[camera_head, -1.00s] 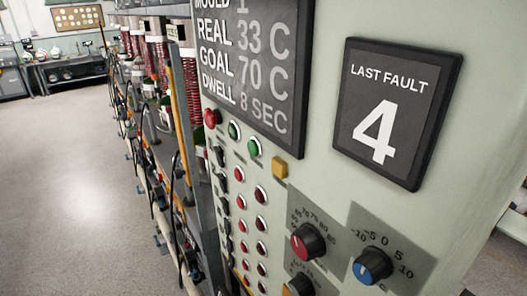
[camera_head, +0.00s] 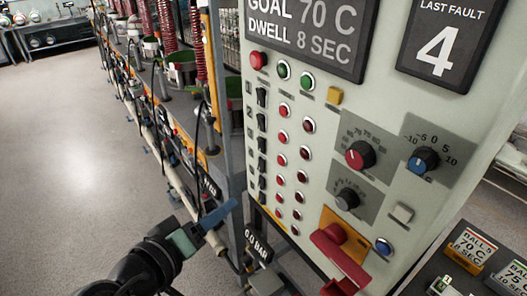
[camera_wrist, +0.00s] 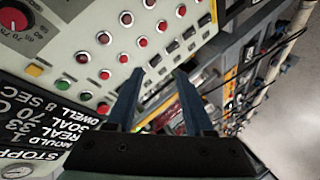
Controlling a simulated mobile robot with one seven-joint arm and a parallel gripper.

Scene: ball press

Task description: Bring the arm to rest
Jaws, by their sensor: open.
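My gripper (camera_head: 226,222) shows at the bottom left of the head view, at the end of my dark arm, in front of the left edge of the control panel (camera_head: 395,110). In the wrist view my gripper (camera_wrist: 158,72) has its two blue fingers apart with nothing between them. Beyond the fingers are the panel's rows of red buttons (camera_wrist: 105,38) and its switches. I cannot tell from these views how close the fingertips are to the panel, but no contact shows.
A row of presses with hoses and pipes (camera_head: 160,120) runs away to the left. Open floor (camera_head: 60,150) lies left of it.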

